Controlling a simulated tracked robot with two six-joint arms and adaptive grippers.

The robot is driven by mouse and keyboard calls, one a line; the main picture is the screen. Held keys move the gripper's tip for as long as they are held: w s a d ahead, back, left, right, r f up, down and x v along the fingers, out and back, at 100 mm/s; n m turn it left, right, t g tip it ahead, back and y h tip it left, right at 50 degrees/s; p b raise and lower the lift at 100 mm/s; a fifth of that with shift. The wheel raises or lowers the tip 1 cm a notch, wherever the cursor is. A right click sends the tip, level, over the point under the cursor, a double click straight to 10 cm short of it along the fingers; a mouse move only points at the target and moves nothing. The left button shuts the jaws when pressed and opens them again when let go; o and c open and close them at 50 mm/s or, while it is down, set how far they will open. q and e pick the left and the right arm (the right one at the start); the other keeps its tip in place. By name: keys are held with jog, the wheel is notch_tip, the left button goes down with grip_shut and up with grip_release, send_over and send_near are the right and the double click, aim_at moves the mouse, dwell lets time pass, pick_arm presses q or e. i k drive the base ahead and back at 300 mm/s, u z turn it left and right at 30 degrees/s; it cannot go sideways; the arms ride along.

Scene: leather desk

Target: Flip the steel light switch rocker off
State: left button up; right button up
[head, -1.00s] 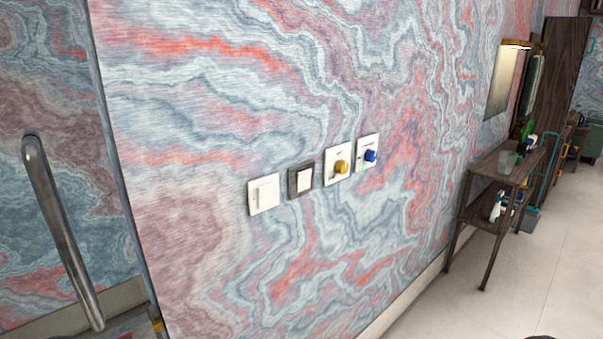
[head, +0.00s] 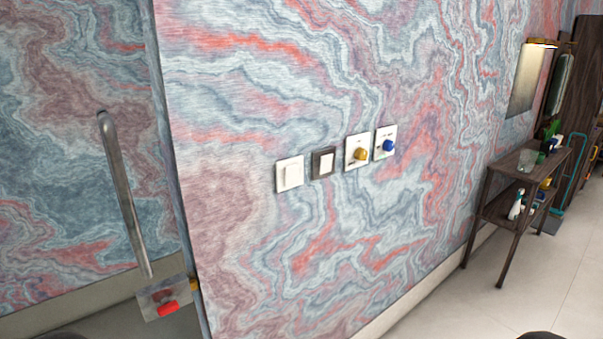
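A switch with a dark grey, steel-like frame and a pale rocker (head: 326,162) is on the marbled wall, near the middle of the head view. It is second from the left in a row of wall fittings. It is too small to tell which way its rocker is tilted. A white-framed switch (head: 290,174) is just left of it. Neither gripper is in view, and nothing touches the switches. Dark rounded shapes at the bottom edge may be parts of my arms.
Right of the switches are plates with a yellow knob (head: 361,154) and a blue knob (head: 388,145). A metal bar handle (head: 124,195) is at the left, with a red-marked item (head: 167,309) below. A dark side table (head: 515,190) stands at the right on open floor.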

aim_at(326, 161)
jog(key=z, duration=0.05)
jog(key=k, duration=0.2)
jog(key=z, duration=0.1)
jog(key=i, duration=0.6)
jog(key=u, duration=0.2)
jog(key=k, duration=0.6)
jog(key=z, duration=0.95)
jog(key=i, duration=0.7)
jog(key=u, duration=0.1)
